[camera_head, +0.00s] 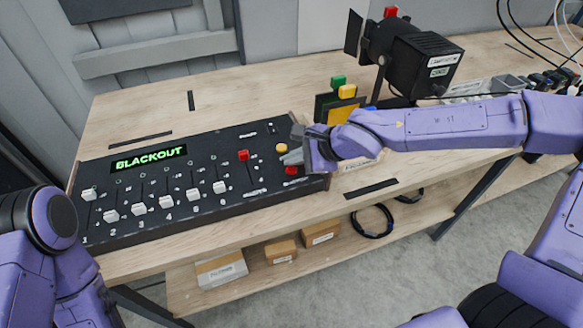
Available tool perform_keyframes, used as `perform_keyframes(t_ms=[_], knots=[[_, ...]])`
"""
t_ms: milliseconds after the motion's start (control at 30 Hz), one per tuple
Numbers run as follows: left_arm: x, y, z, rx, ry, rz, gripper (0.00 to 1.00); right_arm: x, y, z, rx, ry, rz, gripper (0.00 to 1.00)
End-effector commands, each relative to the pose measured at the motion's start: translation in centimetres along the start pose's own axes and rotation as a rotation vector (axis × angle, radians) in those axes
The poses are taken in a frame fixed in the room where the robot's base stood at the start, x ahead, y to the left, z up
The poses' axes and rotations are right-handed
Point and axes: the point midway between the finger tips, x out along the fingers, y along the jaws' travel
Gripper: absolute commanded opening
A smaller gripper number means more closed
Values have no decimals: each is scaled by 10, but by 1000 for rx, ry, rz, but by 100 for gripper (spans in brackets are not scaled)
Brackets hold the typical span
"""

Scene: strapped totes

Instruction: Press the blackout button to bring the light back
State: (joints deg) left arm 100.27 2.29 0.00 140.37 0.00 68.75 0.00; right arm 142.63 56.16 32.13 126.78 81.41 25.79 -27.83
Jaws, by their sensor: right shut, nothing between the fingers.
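The black lighting console (220,195) lies on the wooden table, with a lit green BLACKOUT display (148,159). Near its right end are a yellow button (281,148) and, nearer the front edge, a red button (291,170). My right gripper (286,158) reaches in from the right and is shut and empty. Its fingertips are between the yellow and red buttons in the picture; I cannot tell whether they touch the panel. The gripper hides part of the console's right end. Of my left arm only links show at the lower left; its gripper is out of view.
White faders (138,209) and one red fader (243,155) stand up from the console. Cardboard boxes (221,269) lie on the lower shelf. The table behind the console is mostly clear.

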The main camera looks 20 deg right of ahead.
Motion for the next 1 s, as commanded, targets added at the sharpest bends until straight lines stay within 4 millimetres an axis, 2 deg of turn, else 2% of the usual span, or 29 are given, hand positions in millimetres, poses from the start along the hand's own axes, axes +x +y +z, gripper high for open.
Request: perform_keyframes(t_ms=[1000], knots=[[2, 0, 1, 0, 0, 0, 53, 5, 4, -4, 1, 0, 1, 0]])
